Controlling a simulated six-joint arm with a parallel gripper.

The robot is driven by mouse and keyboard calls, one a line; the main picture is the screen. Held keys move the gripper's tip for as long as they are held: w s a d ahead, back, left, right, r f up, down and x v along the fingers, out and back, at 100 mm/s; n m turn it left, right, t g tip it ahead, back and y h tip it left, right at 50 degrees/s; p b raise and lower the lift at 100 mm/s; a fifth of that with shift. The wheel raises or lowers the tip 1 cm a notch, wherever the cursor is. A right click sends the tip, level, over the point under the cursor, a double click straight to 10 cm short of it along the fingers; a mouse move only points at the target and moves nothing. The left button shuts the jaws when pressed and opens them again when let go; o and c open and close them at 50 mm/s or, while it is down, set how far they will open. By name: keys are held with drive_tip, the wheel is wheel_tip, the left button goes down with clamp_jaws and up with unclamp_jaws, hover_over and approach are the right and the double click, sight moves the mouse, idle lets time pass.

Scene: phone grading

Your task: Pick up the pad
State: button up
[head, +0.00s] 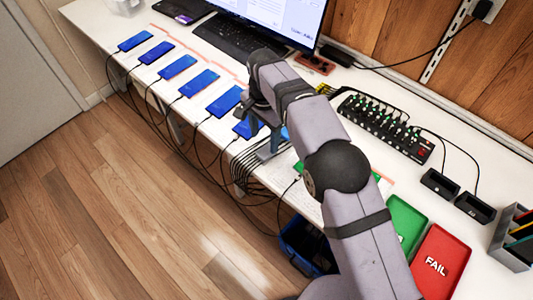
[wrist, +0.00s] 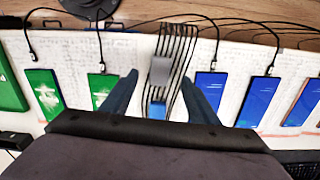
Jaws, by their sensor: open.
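In the wrist view a small grey block (wrist: 161,70) and a small blue block (wrist: 157,110) lie in line over a strip of black cables. I cannot tell which of them is the pad, or whether they are one piece. My gripper (wrist: 159,78) is open, with one dark blue finger on each side of the grey block and a gap on both sides. Nothing is held. In the head view my arm hides most of this spot.
Blue-screened phones (head: 178,67) with cables line the table's front edge; a green-screened phone (wrist: 103,88) lies left of the gripper in the wrist view. A green tray (head: 405,222), a red FAIL tray (head: 440,264), a charging hub (head: 385,128) and a keyboard (head: 235,38) are on the table.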

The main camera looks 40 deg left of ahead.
sight(265, 151)
drive_tip(key=shift+w+f+p, duration=0.2)
drive_tip(key=shift+f+p, duration=1)
drive_tip(key=shift+f, duration=2.45)
drive_tip(key=shift+c, duration=0.3)
drive_tip(key=c, duration=1.1)
wheel_tip(265, 151, up, 10)
drive_tip(key=shift+r+b, duration=0.1)
drive_tip(key=shift+b, duration=0.9)
